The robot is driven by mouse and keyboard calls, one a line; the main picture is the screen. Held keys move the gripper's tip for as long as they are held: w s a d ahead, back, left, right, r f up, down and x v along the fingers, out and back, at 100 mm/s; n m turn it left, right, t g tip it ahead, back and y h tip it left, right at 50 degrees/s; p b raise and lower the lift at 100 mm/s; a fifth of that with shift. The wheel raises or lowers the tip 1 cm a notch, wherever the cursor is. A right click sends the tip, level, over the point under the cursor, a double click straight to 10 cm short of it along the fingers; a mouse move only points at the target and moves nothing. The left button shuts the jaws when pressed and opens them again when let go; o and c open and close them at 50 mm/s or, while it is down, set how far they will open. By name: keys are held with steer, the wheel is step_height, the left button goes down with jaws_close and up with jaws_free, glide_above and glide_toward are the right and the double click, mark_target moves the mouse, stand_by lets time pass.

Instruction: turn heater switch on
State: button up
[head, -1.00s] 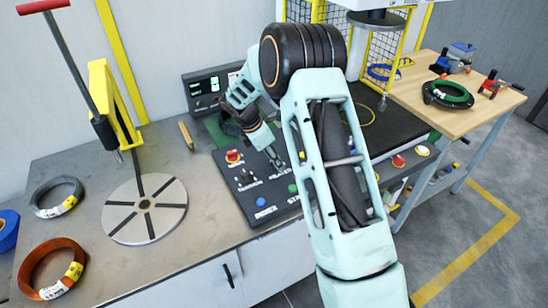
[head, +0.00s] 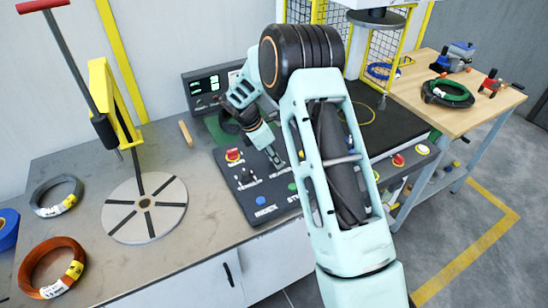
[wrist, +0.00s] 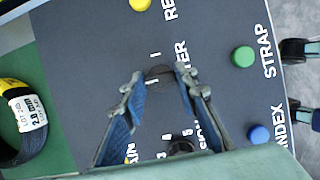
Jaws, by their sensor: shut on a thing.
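The heater switch (wrist: 160,75) is a small round dark knob on the dark control panel (head: 262,211). It lies between my fingertips in the wrist view, beside the partly covered HEATER lettering. My gripper (head: 281,163) points down at the panel in the head view, and in the wrist view its two fingers (wrist: 158,88) reach to either side of the switch. It is shut on the switch. The exact contact and the handle's turn are hard to see. In the head view the gripper hides the switch.
Nearby on the panel are a red button (head: 233,155), the tension knob (wrist: 181,147), a blue index button (wrist: 258,135), a green strap button (wrist: 243,57) and a yellow button (wrist: 140,4). A display (head: 205,85) stands behind. A wire coil (wrist: 20,120) lies on green beside the panel.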

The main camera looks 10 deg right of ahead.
steer(key=m+g, duration=0.1)
steer(key=m, duration=0.3)
steer(key=shift+w+g+b, duration=0.15)
steer(key=shift+g+b, duration=0.25)
steer(key=m, duration=0.2)
steer(key=m+g, duration=0.1)
steer(key=m, duration=0.1)
steer(key=shift+w+m+g, duration=0.1)
steer(key=shift+m+g, duration=0.2)
steer(key=m, duration=0.2)
steer(key=m+g+y, duration=0.1)
steer(key=m, duration=0.1)
steer(key=shift+w+d+m+y+b, duration=0.1)
steer(key=shift+m+y+b, duration=0.2)
steer(key=shift+d+m+g+y, duration=0.1)
steer(key=shift+m+g+y, duration=0.25)
steer(key=shift+m, duration=0.75)
steer(key=shift+m+g+y, duration=0.35)
steer(key=shift+m, duration=0.75)
steer(key=o, duration=1.2)
steer(key=shift+c, duration=0.2)
